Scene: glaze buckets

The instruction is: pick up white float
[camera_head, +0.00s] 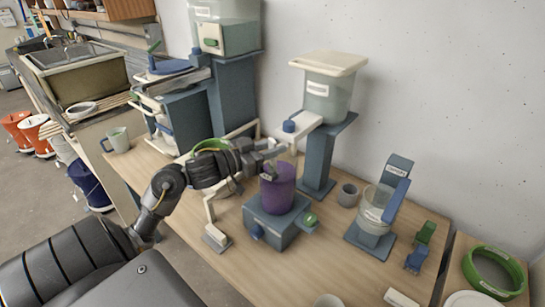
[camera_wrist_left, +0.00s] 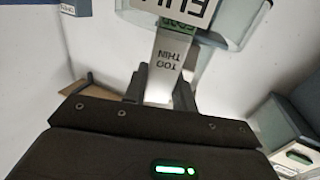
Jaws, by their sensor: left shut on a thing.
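The white float (camera_wrist_left: 163,72) shows between the fingers in the left wrist view, with "TOO THIN" lettering and a green band beside it. My left gripper (camera_wrist_left: 160,88) is shut on it. In the head view my left gripper (camera_head: 272,154) is at the rim of the purple bucket (camera_head: 278,192), over its left side. Only a small pale and green part of the float shows there, and I cannot tell whether its lower end is inside the bucket. The bucket stands upright on a blue-grey stand (camera_head: 272,228). My right gripper is not in view.
A tall post with a clear lidded tank (camera_head: 328,98) stands just behind the bucket. A small grey cup (camera_head: 348,195) and a clear bucket (camera_head: 374,212) are to the right. A pale mug (camera_head: 118,139) stands at the left. The front of the table (camera_head: 290,268) is mostly clear.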

